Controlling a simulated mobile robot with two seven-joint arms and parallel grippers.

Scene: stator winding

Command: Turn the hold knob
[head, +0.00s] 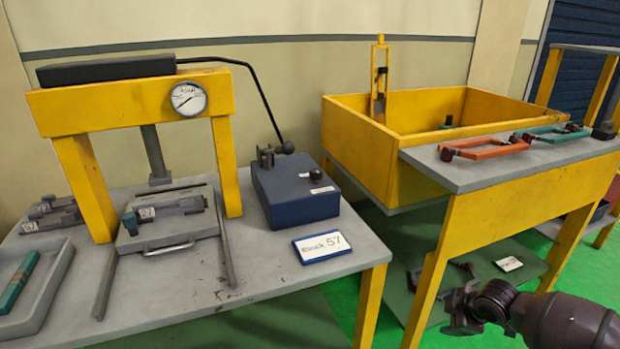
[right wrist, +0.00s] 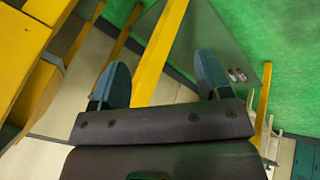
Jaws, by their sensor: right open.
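The blue pump box (head: 297,190) stands on the grey press table (head: 270,262), right of the yellow press. On its top are a dark upright fitting (head: 265,156), a small pale tag and a label near its right edge. A long black lever with a ball end (head: 286,147) reaches down over the box. I cannot tell which part is the hold knob. My right gripper (head: 462,310) is low at the bottom right, away from the box, beside the right table's legs. In the right wrist view its two blue-grey fingers (right wrist: 163,82) are apart with nothing between them. My left gripper is not seen.
The yellow press (head: 140,100) carries a round gauge (head: 188,98). A yellow bin (head: 360,158) and a grey side table (head: 480,173) with red and green frames stand right. Green floor lies between the tables.

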